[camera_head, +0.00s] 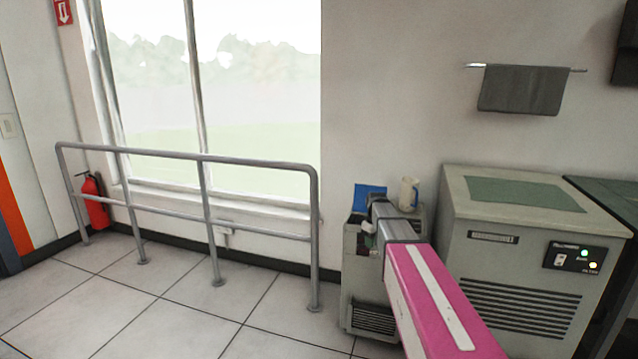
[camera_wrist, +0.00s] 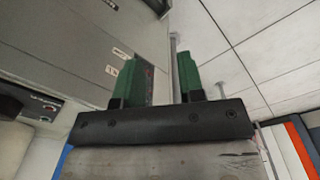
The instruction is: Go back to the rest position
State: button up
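My gripper (camera_wrist: 159,72) shows in the wrist view with its two green fingers apart. Nothing is visibly held between them, so it is open. In the head view my pink and grey arm reaches in from the lower right. Its end is at the small grey cabinet (camera_head: 357,300) beside the window, and the fingers are mostly hidden there. A blue object (camera_head: 367,194) shows on or behind the top of this cabinet, partly covered by my wrist. I cannot tell whether my gripper touches the cabinet.
A pale mug (camera_head: 409,193) stands on the small cabinet, close to my wrist. A larger beige machine (camera_head: 530,240) with lit indicators is at the right. A metal railing (camera_head: 190,157) and a red fire extinguisher (camera_head: 94,203) are at the left. The tiled floor (camera_head: 180,300) before the railing is clear.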

jog(key=s+a+f+m, duration=0.1)
jog(key=s+f+m, duration=0.2)
jog(key=s, duration=1.1)
jog(key=s+a+f+m, duration=0.1)
jog(key=s+f+m, duration=0.3)
jog(key=s, duration=1.1)
notch_tip(320, 180, down, 2)
jog(key=shift+a+f, duration=0.25)
jog(key=shift+a, duration=0.1)
